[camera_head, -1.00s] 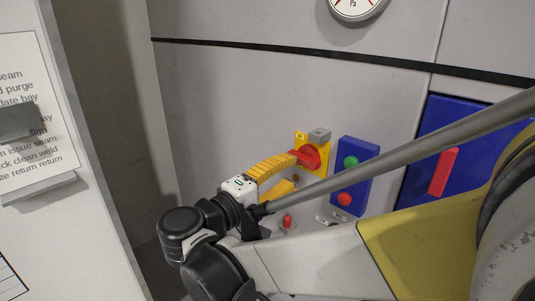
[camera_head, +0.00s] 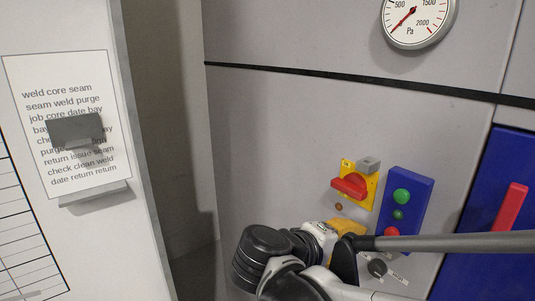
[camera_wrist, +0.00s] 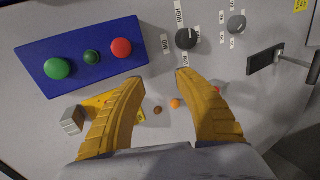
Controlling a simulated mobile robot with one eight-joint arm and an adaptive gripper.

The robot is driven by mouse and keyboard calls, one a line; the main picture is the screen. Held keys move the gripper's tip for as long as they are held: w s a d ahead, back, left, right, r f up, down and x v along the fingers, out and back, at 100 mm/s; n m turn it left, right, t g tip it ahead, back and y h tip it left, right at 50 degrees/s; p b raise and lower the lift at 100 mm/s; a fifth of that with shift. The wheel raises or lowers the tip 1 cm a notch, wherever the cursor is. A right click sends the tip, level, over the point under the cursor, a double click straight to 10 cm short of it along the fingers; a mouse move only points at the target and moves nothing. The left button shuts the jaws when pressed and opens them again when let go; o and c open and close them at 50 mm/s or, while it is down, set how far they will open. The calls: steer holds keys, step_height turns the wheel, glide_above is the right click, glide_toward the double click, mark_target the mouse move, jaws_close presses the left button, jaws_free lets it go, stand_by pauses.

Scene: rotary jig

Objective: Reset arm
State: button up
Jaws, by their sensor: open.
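My gripper (camera_wrist: 161,78) is open and empty, its two yellow fingers spread in front of the panel. In the head view only a yellow part of it (camera_head: 346,227) shows, below the rotary switch; its fingertips cannot be made out there. The rotary switch has a red handle (camera_head: 350,186) on a yellow plate (camera_head: 373,189), with a grey block (camera_head: 369,164) at its top corner. The handle lies roughly across the plate and is apart from my gripper. In the wrist view the yellow plate (camera_wrist: 97,102) is partly behind the left finger, and the red handle is hidden.
A blue box with green and red buttons (camera_head: 428,189) stands right of the switch. Knobs (camera_wrist: 187,38) with labels and small orange (camera_wrist: 175,103) and brown buttons are on the panel. A gauge (camera_head: 418,20) is above. A white board (camera_head: 65,200) stands at left, with free room between.

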steer(key=s+f+m+y+b, duration=0.3)
steer(key=s+f+m+y, duration=0.3)
steer(key=s+f+y, duration=0.4)
step_height(320, 180, down, 3)
steer(key=shift+s+d+r+m+g+y, duration=0.2)
steer(key=shift+s+d+m+g+y, duration=0.1)
steer(key=shift+s+d+m+g, duration=0.25)
steer(key=shift+a, duration=0.1)
